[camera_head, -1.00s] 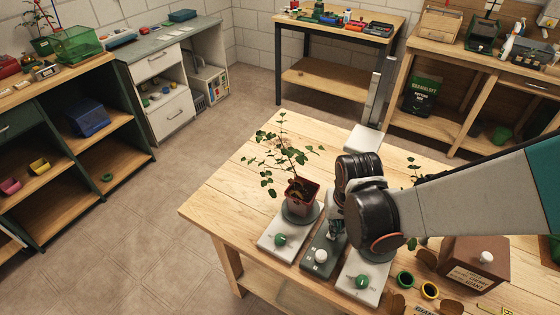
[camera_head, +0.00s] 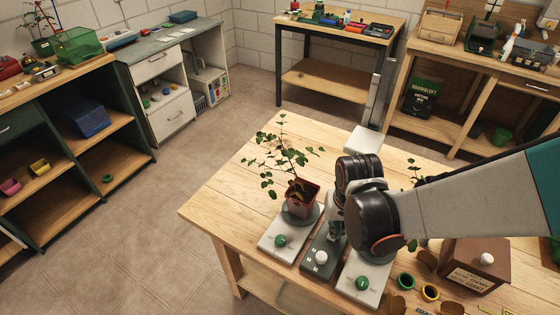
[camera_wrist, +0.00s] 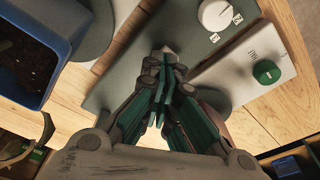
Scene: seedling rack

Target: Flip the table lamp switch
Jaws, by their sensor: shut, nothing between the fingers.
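A dark green-grey box (camera_head: 318,262) with a white round knob (camera_head: 321,257) stands between two white boxes on the wooden table. In the wrist view the dark box (camera_wrist: 115,92) lies under my gripper, and its white knob (camera_wrist: 215,14) is up and to the right of my fingertips. My gripper (camera_wrist: 166,55) is shut and empty, its tips pointing at the dark box's top; I cannot tell whether they touch it. In the head view my gripper (camera_head: 334,236) is partly hidden by my wrist. No lamp is clearly identifiable, and any small switch under the fingertips is hidden.
The left white box (camera_head: 280,253) has a green knob and bears a potted plant (camera_head: 303,190). The right white box (camera_head: 362,290) has a green knob. A blue pot (camera_wrist: 42,50) is close in the wrist view. A brown box (camera_head: 475,262) stands right. The table's left side is clear.

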